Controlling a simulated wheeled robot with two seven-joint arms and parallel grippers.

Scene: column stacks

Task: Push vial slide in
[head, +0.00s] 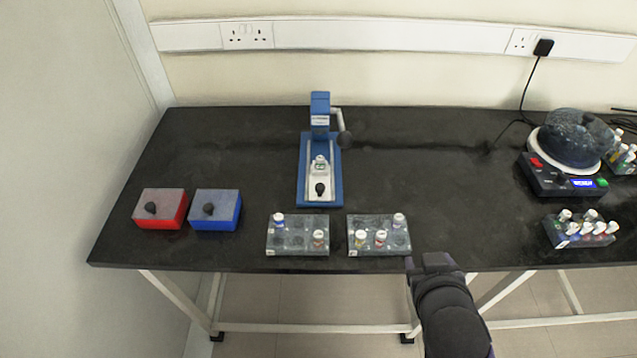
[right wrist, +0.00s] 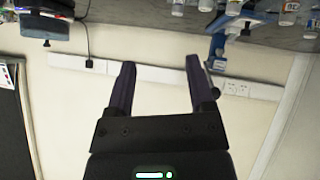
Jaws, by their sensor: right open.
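The vial slide (head: 319,188) is a white plate with a black knob at its front end, lying on the blue base of a press-like device (head: 320,110). A vial (head: 320,162) stands on the slide behind the knob, in front of the device's upright head. My right gripper (head: 432,262) is at the table's front edge, right of and nearer than the slide, well apart from it. The right wrist view shows its two fingers (right wrist: 158,85) spread with nothing between them. The device also shows upside down in the right wrist view (right wrist: 216,45). My left gripper is not visible.
Two vial racks (head: 271,248) (head: 352,249) stand in front of the device. A red box (head: 160,209) and a blue box (head: 216,210) are at left. A scale-like device (head: 560,182) and another rack (head: 556,240) are at right.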

